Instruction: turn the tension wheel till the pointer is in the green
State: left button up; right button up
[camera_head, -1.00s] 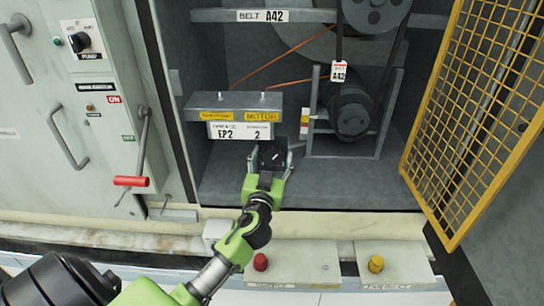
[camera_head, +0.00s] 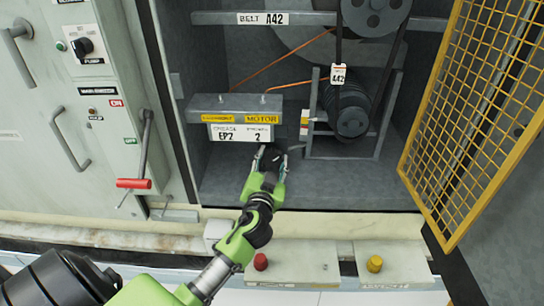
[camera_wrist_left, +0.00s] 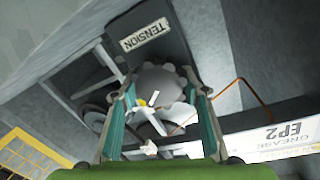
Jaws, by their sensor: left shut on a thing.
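The tension wheel, a grey knob with a scalloped rim (camera_wrist_left: 162,82), shows in the left wrist view below a dark plate labelled TENSION (camera_wrist_left: 146,36). My left gripper (camera_wrist_left: 160,98) has one finger on each side of the wheel and is shut on it. In the head view the left gripper (camera_head: 271,158) is inside the cabinet, just below the EP2 and MOTOR labels, and the wheel is hidden there. I cannot make out the pointer or its green zone in either view. My right gripper is not in view.
A grey shelf with the labels (camera_head: 238,104) hangs just above the gripper. The belt and pulley (camera_head: 352,110) stand to its right. A yellow mesh door (camera_head: 470,115) is open at the right. A red-handled lever (camera_head: 134,183) is on the left panel. The cabinet floor (camera_head: 330,185) is clear.

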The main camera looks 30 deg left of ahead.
pick_arm(q)
jog(key=m+p, duration=0.3)
jog(key=m, duration=0.3)
jog(key=shift+r+g, duration=0.15)
jog(key=shift+g, duration=0.25)
jog(key=m+p, duration=0.2)
jog(key=m, duration=0.3)
jog(key=shift+g+y+p, duration=0.3)
jog(key=shift+g+y, duration=0.1)
jog(key=m+p, duration=0.2)
jog(key=m, duration=0.2)
jog(key=shift+d+m+y, duration=0.1)
jog(key=shift+m+y, duration=0.3)
jog(key=m+p, duration=0.1)
jog(key=m, duration=0.2)
jog(key=shift+g+y, duration=0.3)
jog(key=shift+f+m+p, duration=0.25)
jog(key=shift+m+p, duration=0.15)
jog(key=shift+m, duration=0.5)
jog(key=o, duration=1.1)
